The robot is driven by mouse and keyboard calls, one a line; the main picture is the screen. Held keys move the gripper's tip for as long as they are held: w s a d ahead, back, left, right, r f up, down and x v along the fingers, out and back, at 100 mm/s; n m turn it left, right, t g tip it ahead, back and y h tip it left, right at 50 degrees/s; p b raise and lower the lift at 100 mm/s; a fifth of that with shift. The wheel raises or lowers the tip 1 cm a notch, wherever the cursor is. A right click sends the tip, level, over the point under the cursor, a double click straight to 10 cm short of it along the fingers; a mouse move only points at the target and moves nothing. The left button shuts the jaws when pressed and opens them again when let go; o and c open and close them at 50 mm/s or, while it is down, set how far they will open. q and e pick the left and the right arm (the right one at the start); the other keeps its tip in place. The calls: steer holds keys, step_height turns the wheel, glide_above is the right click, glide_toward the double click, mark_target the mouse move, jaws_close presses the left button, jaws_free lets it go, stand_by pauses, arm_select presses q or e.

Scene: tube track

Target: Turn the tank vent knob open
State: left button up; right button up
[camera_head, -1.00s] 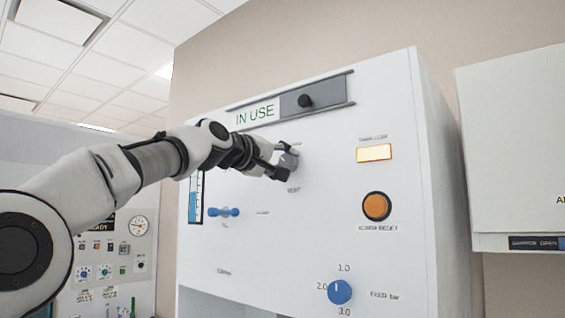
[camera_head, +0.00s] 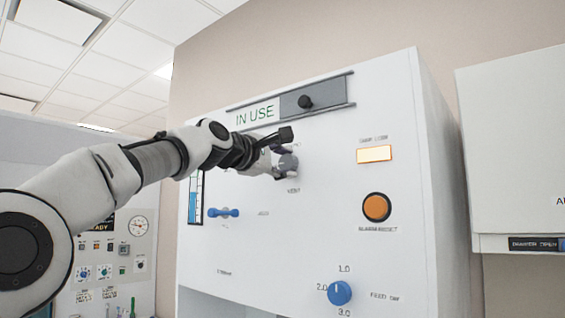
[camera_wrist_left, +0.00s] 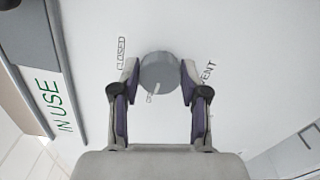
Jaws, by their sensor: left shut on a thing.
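The tank vent knob (camera_head: 289,163) is a grey round knob on the white panel, above the word VENT. It also shows in the left wrist view (camera_wrist_left: 158,72), with a white pointer line aimed at a partly hidden label that starts with O. The word CLOSED stands to the upper left of the knob there. My left gripper (camera_head: 284,163) is shut on the vent knob, with one finger on each side of it in the left wrist view (camera_wrist_left: 160,78). My right gripper is not in view.
The white panel (camera_head: 300,235) also carries an IN USE sign with a slider (camera_head: 305,101), a lit amber lamp (camera_head: 374,154), an orange button (camera_head: 376,207), a blue lever (camera_head: 223,212) and a blue feed dial (camera_head: 340,292). A white cabinet (camera_head: 510,150) stands at right.

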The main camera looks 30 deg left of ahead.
arm_select(q)
steer(key=shift+r, duration=0.15)
stand_by(0.3)
steer(key=o, duration=0.9)
steer(key=shift+o, duration=1.2)
steer(key=shift+w, duration=0.15)
steer(key=shift+w+d, duration=0.2)
steer(key=shift+s+a, duration=0.15)
steer(key=shift+s, duration=0.05)
